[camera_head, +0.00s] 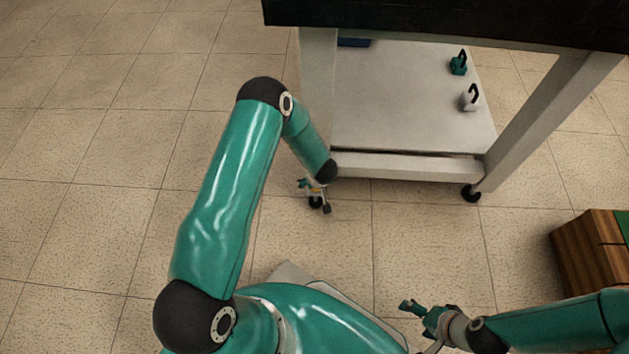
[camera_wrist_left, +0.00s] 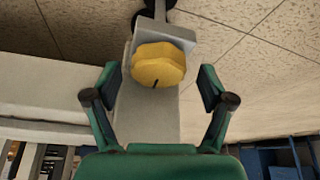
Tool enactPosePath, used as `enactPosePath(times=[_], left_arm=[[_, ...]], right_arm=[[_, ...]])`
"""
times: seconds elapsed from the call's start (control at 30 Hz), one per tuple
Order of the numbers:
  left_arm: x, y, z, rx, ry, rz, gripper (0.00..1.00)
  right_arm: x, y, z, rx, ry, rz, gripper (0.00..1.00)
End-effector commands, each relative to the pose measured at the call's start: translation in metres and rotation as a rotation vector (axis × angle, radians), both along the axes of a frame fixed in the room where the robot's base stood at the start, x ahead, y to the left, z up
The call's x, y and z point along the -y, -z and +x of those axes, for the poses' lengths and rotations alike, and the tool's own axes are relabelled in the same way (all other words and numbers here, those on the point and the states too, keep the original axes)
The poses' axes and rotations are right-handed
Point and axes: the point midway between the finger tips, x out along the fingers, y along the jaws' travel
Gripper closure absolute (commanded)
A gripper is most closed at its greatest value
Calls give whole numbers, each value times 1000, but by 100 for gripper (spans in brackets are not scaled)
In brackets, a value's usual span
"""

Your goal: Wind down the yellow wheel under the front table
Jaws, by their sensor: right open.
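The yellow wheel (camera_wrist_left: 158,64) is a faceted knob with a dark mark, on a grey bracket at the foot of a table leg. In the left wrist view my left gripper (camera_wrist_left: 158,88) is open, with one green finger on each side of the wheel and gaps between. My right gripper (camera_head: 414,308) is open and empty above the floor.
The table's lower shelf (camera_head: 390,105) holds a teal padlock-like item (camera_head: 459,65), a white one (camera_head: 470,98) and a blue thing (camera_head: 353,42). A castor (camera_head: 471,193) stands under the front right leg. A wooden box (camera_head: 590,255) is at right. Floor at left is clear.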

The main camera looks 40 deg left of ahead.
Motion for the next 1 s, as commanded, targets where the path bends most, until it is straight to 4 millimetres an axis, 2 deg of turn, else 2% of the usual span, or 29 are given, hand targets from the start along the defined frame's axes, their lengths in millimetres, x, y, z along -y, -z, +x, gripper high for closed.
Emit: enactPosePath(times=[0.03,0.33,0.37,0.67,1.0], left_arm=[[0,0,0,0,0,0,25],[-1,0,-1,0,-1,0,75],[-9,0,-1,0,-7,2,78],[-3,-1,-2,-2,35,5,78],[-5,-1,-3,-3,231,4,78]], right_arm=[[0,0,0,0,0,0,18],[0,0,0,0,0,0,18],[-1,0,0,-1,-4,0,18],[0,-3,0,0,0,0,18],[0,-11,0,0,0,0,18]])
